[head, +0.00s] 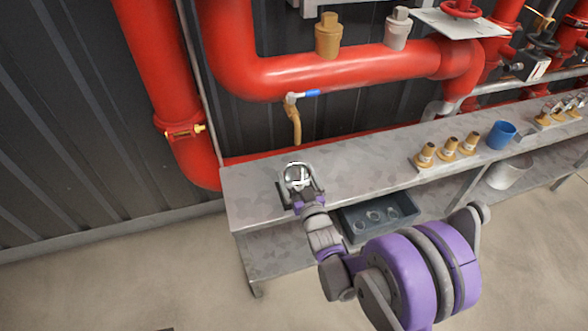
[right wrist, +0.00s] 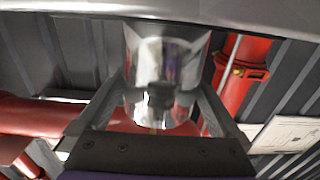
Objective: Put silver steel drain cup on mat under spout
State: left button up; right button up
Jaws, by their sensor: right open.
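The silver steel drain cup (head: 297,175) stands upright near the left end of the metal bench, just in front of the brass spout (head: 295,125). My right gripper (head: 299,186) is open, with its fingers on either side of the cup. In the right wrist view the shiny cup (right wrist: 165,75) sits between the two spread fingers (right wrist: 160,108), with a gap visible on at least one side. A dark edge beside the cup looks like the mat (head: 283,194); the cup and gripper hide most of it. My left gripper is not in view.
A blue cup (head: 501,135) and several brass fittings (head: 448,148) stand farther right on the bench (head: 360,167). A dark tray (head: 377,216) is on the lower shelf. Red pipes (head: 330,70) and a blue-handled valve (head: 304,95) are behind. The bench between cup and fittings is clear.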

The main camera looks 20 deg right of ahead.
aim_at(303, 187)
jog(key=s, duration=0.9)
jog(key=shift+s+d, duration=0.15)
jog(key=shift+s, duration=0.2)
jog(key=shift+s+d+g, duration=0.1)
jog(key=shift+d+g, duration=0.1)
jog(key=shift+g, duration=0.3)
jog(key=s+f+g, duration=0.2)
jog(key=s+g, duration=1)
jog(key=s, duration=1.2)
jog(key=shift+s+f+g+h, duration=0.25)
jog(key=shift+f+g+h, duration=0.05)
jog(key=shift+f+g, duration=0.1)
jog(key=shift+d, duration=0.1)
